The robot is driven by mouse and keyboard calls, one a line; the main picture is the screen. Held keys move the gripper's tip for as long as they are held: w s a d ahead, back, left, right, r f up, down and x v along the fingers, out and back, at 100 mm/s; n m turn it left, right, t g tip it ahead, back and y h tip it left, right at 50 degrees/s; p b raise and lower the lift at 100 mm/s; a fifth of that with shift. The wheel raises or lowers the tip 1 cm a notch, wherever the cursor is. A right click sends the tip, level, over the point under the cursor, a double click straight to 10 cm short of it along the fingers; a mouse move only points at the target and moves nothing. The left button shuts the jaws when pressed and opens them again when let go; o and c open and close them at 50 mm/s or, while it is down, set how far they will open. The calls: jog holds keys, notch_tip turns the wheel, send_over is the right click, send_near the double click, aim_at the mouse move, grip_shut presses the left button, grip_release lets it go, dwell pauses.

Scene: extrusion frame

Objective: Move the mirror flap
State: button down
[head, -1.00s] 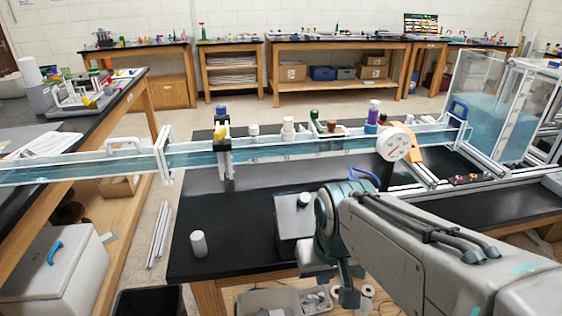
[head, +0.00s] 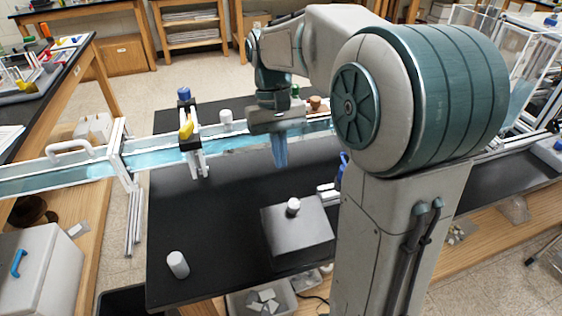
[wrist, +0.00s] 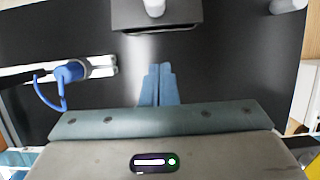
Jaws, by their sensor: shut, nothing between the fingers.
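No part is plainly marked as the mirror flap. The likeliest is a flat grey panel with a white knob (head: 297,240) on the black bench; I cannot be sure it is a mirror. In the wrist view the panel (wrist: 130,22) is at the top, beyond my fingertips. My gripper (head: 280,163) points down over the bench in front of the water channel, behind and above the panel, apart from it. In the wrist view my gripper's blue fingers (wrist: 160,68) are together with nothing between them.
The clear water channel (head: 70,170) crosses behind, with a black clamp (head: 190,140) on it. A blue fitting with a loop (wrist: 72,72) is left of my fingers.

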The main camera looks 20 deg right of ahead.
aim_at(298, 221)
jog(key=s+f, duration=0.5)
jog(key=shift+s+p, duration=0.15)
jog(key=shift+p, duration=0.3)
dwell(1.8)
